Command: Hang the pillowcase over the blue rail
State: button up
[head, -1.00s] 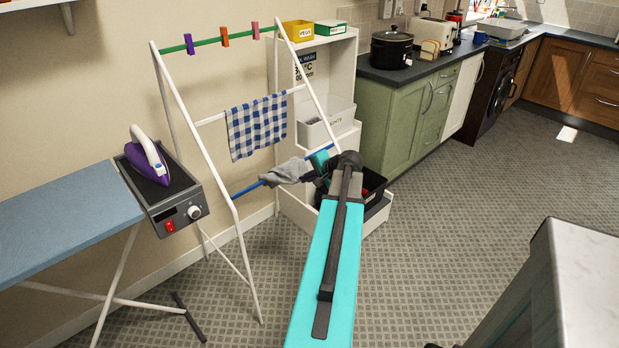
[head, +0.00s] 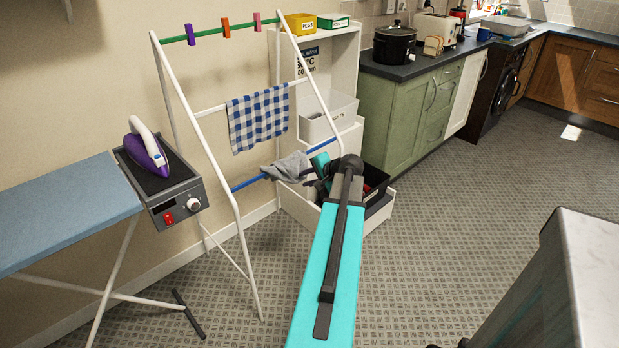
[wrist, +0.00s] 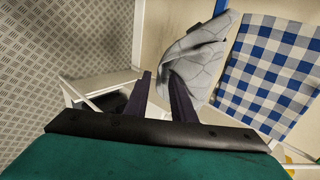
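The pillowcase is a grey cloth (head: 288,166) lying bunched over the blue rail (head: 250,182), the low rail of the white drying rack. In the wrist view the pillowcase (wrist: 200,55) hangs just beyond and to the right of my fingertips, with a pale patterned face and a dark fold. In the head view my gripper (head: 316,182) is small and partly hidden by my arm.
A blue-checked towel (head: 258,120) hangs on the rack's middle white rail, close above the pillowcase. Coloured pegs (head: 226,28) sit on the top green rail. A white shelf unit (head: 333,66) with a dark crate (head: 376,185) stands behind. An ironing board (head: 62,212) is left.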

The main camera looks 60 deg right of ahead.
jog(key=o, duration=0.6)
jog(key=shift+w, duration=0.1)
dwell(0.3)
jog(key=shift+s+a+b, duration=0.1)
jog(key=shift+s+a, duration=0.55)
jog(key=shift+s, duration=1.25)
jog(key=shift+s+a+b, duration=0.15)
jog(key=shift+s+a, duration=0.45)
jog(key=shift+s, duration=1.25)
jog(key=shift+s+a+b, duration=0.1)
jog(key=shift+s+a, duration=0.55)
jog(key=shift+s, duration=1.25)
jog(key=shift+w, duration=0.1)
